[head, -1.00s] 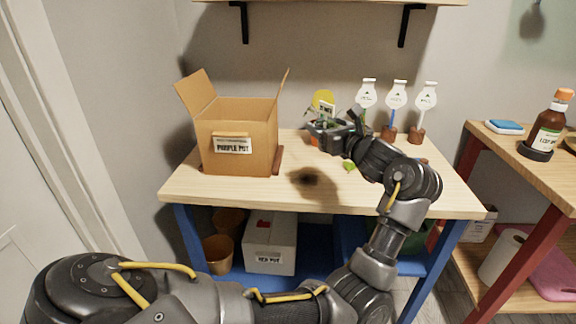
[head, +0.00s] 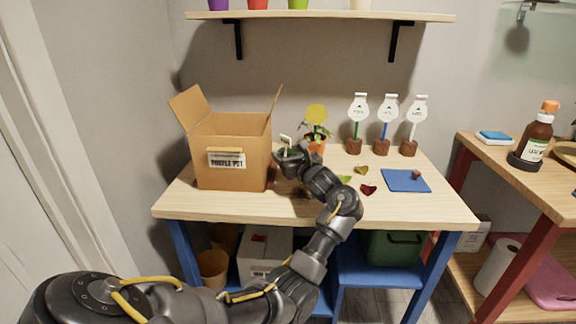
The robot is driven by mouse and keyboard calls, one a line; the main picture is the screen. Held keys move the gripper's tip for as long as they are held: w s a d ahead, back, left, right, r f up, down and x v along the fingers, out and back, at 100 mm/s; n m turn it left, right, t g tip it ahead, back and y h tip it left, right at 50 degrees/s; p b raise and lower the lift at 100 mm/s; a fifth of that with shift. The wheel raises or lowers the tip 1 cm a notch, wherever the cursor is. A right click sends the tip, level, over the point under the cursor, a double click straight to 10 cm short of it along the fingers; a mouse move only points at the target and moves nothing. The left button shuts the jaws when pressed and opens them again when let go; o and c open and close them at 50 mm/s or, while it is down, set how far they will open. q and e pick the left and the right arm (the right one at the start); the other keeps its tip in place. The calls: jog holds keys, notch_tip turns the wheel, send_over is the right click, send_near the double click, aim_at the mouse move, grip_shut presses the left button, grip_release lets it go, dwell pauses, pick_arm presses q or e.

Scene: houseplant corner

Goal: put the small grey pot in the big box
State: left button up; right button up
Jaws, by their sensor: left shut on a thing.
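The big box (head: 231,175) is an open cardboard carton with raised flaps and a label on its front, standing at the left of the table. My left gripper (head: 291,158) is shut on the small grey pot (head: 288,153), just right of the box's right side, not over its opening. A small white tag (head: 286,140) sticks up from the pot. The gripper hides most of the pot, and I cannot tell whether it touches the table. My right gripper is not in view.
Behind the gripper stands a yellow flower in an orange pot (head: 316,146). Several tagged markers (head: 355,145) stand to its right. Loose leaves (head: 368,189) and a blue mat (head: 404,181) lie on the table (head: 300,208). The table's front is clear.

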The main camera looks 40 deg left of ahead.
pick_arm(q)
jog(key=f, duration=0.1)
jog(key=a+f, duration=0.1)
jog(key=f, duration=0.1)
jog(key=shift+f, duration=0.15)
jog(key=shift+d+f, duration=0.15)
jog(key=shift+f, duration=0.15)
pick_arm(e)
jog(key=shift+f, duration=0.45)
pick_arm(q)
jog(key=shift+f, duration=0.15)
jog(key=o, duration=0.8)
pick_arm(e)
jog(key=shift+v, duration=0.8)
